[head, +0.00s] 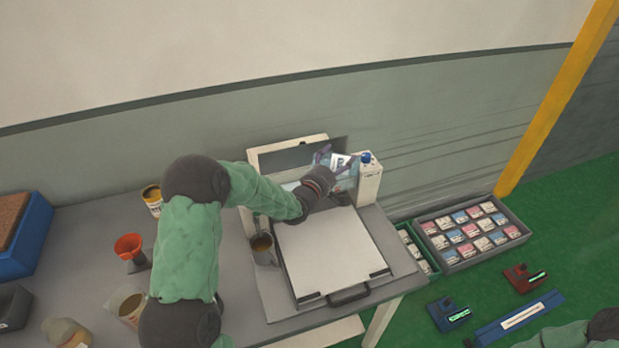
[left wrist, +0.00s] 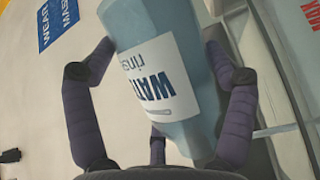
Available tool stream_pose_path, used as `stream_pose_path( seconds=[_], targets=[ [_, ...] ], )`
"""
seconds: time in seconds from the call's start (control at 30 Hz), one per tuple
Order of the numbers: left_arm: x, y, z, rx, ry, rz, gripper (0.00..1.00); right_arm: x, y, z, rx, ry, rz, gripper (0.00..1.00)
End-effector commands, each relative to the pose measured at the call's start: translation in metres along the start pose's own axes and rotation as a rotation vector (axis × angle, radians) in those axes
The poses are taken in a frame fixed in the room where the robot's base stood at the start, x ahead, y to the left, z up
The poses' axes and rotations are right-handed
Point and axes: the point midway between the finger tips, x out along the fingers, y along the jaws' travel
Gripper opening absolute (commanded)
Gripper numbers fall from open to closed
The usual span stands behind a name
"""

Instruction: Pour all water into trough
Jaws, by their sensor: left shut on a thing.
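My left gripper (head: 332,158) is shut on a pale blue bottle (head: 347,166) with a white label, above the back of the white machine. In the left wrist view the bottle (left wrist: 165,70) is tilted between the dark fingers, and its label reads "WATER rinse" upside down. Its mouth and the water inside cannot be made out. A dark, long recess (head: 290,155) in the machine's raised back may be the trough; my arm and gripper hide part of that area. My right gripper is not in view.
The machine's flat white lid (head: 325,250) has a black handle at its front. A metal mug (head: 264,248) stands at its left. A blue cap (head: 365,158) tops the machine's white post.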

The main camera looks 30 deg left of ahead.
Motion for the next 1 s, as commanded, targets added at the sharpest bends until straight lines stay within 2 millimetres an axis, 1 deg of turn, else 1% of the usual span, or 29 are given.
stream_pose_path(
  seconds=[1.0],
  targets=[
    [-0.0007,-0.0012,-0.0018,-0.053,0.001,0.025,0.36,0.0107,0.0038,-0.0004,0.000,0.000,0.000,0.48]
  ],
)
